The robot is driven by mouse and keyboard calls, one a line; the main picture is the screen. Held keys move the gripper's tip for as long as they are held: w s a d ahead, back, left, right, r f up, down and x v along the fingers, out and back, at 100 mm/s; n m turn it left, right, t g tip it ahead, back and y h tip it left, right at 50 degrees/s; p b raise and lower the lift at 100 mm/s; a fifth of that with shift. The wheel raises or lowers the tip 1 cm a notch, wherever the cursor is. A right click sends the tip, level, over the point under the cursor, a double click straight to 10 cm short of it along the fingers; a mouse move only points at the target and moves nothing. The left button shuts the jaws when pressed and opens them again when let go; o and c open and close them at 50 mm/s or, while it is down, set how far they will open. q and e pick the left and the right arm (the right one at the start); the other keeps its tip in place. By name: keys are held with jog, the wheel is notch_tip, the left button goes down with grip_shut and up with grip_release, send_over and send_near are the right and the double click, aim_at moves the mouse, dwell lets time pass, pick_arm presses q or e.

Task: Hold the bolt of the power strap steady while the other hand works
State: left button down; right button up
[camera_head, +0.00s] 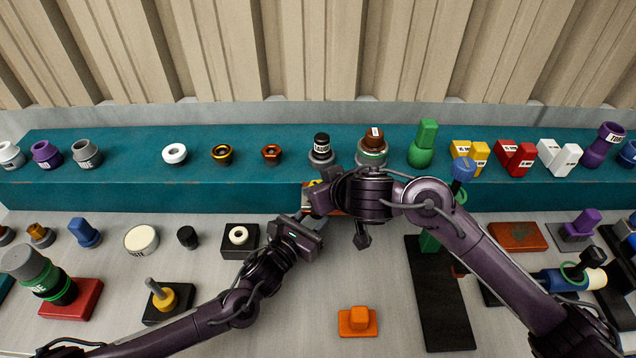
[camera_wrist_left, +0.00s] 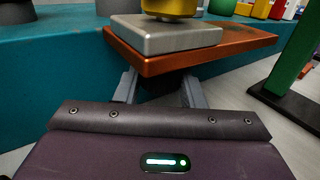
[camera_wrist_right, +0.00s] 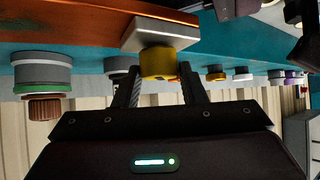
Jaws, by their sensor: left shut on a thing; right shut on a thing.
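The power strap, a flat copper bar (camera_wrist_left: 240,45), sticks out from the front of the teal ledge, mostly hidden by my grippers in the head view. A silver square block (camera_wrist_left: 165,38) lies on it, with a round yellow nut-like piece (camera_wrist_right: 158,62) on top. My left gripper (camera_wrist_left: 158,88) is below the bar, its fingers shut on a dark, shaded part under it, apparently the bolt. My right gripper (camera_wrist_right: 160,82) is shut on the yellow piece above the bar, one finger on each side. The bolt's shape is mostly hidden.
The teal ledge (camera_head: 120,188) carries several fittings, including a brown-capped grey one (camera_head: 373,142) and a green block (camera_head: 424,143) right of the grippers. On the grey table below are an orange block (camera_head: 358,319), a black plate (camera_head: 440,300) and a white-ringed black block (camera_head: 239,240).

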jog(key=n+g+y, duration=0.2)
jog(key=n, duration=0.1)
jog(key=n+y, duration=0.1)
jog(key=shift+w+d+g, duration=0.3)
jog(key=shift+g, duration=0.1)
jog(key=n+g+y, duration=0.1)
jog(key=n+g, duration=0.1)
jog(key=n, duration=0.1)
jog(key=shift+w, duration=0.15)
jog(key=n+g, duration=0.2)
jog(key=n+g+y, duration=0.1)
jog(key=n+g, duration=0.1)
jog(key=shift+w+r+n, duration=0.15)
jog(key=shift+w+n, duration=0.05)
jog(key=shift+n, duration=0.1)
jog(key=shift+n+g, duration=0.9)
jog(key=shift+n, duration=0.1)
jog(key=o, duration=0.7)
jog(key=shift+o, duration=0.2)
